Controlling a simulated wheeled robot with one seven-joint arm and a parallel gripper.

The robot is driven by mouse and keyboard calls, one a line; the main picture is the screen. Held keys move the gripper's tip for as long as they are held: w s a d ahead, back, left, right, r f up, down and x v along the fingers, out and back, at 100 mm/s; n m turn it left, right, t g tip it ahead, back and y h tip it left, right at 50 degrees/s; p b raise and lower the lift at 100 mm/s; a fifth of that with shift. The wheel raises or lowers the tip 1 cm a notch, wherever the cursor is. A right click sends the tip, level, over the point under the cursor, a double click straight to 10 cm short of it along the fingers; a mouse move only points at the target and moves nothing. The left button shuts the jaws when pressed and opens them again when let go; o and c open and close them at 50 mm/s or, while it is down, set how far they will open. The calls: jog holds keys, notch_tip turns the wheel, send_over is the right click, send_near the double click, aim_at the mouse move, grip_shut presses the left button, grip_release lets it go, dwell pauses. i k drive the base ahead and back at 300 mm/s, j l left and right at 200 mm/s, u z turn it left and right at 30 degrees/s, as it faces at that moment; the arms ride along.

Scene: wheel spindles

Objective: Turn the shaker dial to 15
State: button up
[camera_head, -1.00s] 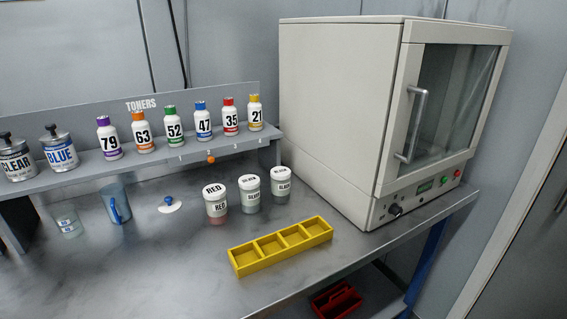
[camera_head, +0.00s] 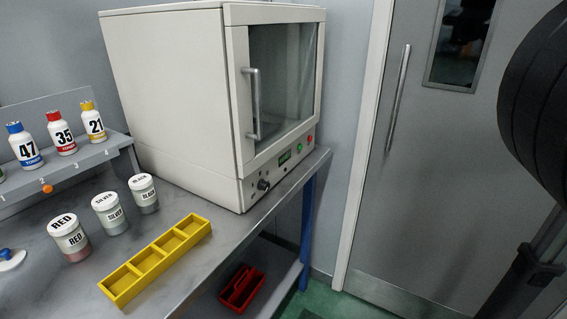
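The shaker is a large cream cabinet (camera_head: 170,85) with a glass door on its right-hand face, standing on the metal bench. The door appears closed, with a vertical metal handle (camera_head: 253,103). The shaker dial (camera_head: 263,185) is a small black knob low on the front panel; its pointer and any scale numbers are too small to read. A small green display (camera_head: 284,158) sits to its right, then a green button (camera_head: 298,147) and a red button (camera_head: 310,138). My gripper is not in view.
A yellow divided tray (camera_head: 152,257) lies on the bench before the shaker. RED (camera_head: 70,238), SILVER (camera_head: 110,214) and BLACK (camera_head: 143,193) tubs stand behind it. A red caddy (camera_head: 241,287) sits on the lower shelf. A grey door (camera_head: 400,150) is right. Dark round shapes (camera_head: 540,95) fill the right edge.

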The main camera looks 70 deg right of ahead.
aim_at(262, 185)
jog(key=l+z, duration=0.7)
jog(key=i+l+z, duration=0.15)
jog(key=l+z, duration=0.15)
jog(key=l, duration=0.15)
